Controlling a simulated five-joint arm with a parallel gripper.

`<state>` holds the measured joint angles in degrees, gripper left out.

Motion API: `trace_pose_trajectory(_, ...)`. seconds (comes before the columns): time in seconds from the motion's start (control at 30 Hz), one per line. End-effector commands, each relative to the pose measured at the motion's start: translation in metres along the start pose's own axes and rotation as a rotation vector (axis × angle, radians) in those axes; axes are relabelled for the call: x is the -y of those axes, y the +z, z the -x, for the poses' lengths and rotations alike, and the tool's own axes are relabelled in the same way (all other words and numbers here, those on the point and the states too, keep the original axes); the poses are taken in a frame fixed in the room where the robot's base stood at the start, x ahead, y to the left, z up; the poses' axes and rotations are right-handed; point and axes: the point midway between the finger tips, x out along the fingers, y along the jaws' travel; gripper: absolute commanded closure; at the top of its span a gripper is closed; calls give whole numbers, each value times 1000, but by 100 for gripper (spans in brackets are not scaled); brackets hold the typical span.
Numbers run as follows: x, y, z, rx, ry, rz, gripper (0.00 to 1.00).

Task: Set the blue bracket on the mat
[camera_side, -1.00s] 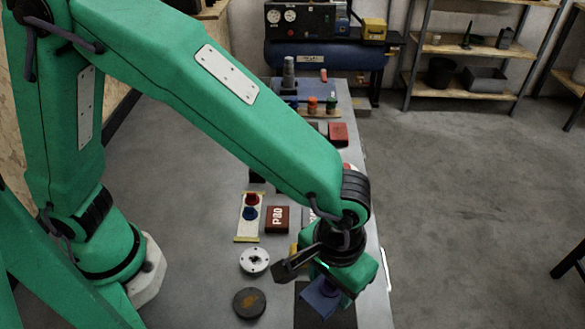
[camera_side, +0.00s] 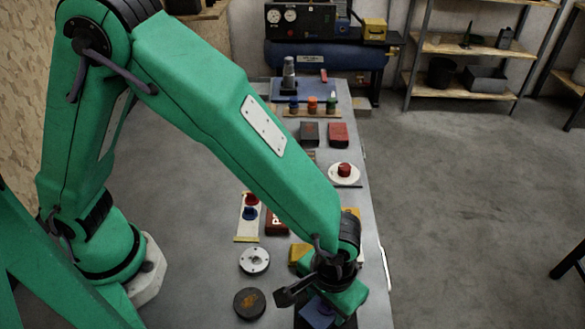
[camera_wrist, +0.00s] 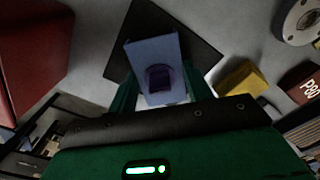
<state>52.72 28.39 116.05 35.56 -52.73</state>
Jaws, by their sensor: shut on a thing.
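The blue bracket (camera_side: 318,313) is held in my gripper (camera_side: 328,299), low at the near end of the table in the side view. In the wrist view the bracket (camera_wrist: 147,52) sits between the two green fingers of my gripper (camera_wrist: 158,76); a dark round hole or recess shows in it. The black mat (camera_wrist: 200,47) lies behind the bracket in the wrist view, spreading out beyond it to both sides. In the side view my gripper and the bracket cover most of the mat. I cannot tell whether the bracket touches it.
A yellow block (camera_wrist: 240,80) and a dark red box marked P80 (camera_wrist: 300,84) are close by. A silver flanged disc (camera_side: 255,260) and a dark round disc (camera_side: 249,303) lie to the left. A red knob on a white plate (camera_side: 344,172) stands farther back.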

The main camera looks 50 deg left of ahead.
Motion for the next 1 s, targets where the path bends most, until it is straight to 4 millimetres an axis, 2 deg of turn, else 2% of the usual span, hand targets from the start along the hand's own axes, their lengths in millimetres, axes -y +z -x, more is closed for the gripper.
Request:
trace_pose_trajectory(0.4, 0, 0, -3, 0, 0, 0, 80)
trace_pose_trajectory(0.43, 0, 0, -4, 0, -1, 0, 46)
trace_pose_trajectory(0.53, 0, 0, -3, 0, 0, 0, 28)
trace_pose_trajectory(1.0, 0, 0, 2, -1, 2, 0, 28)
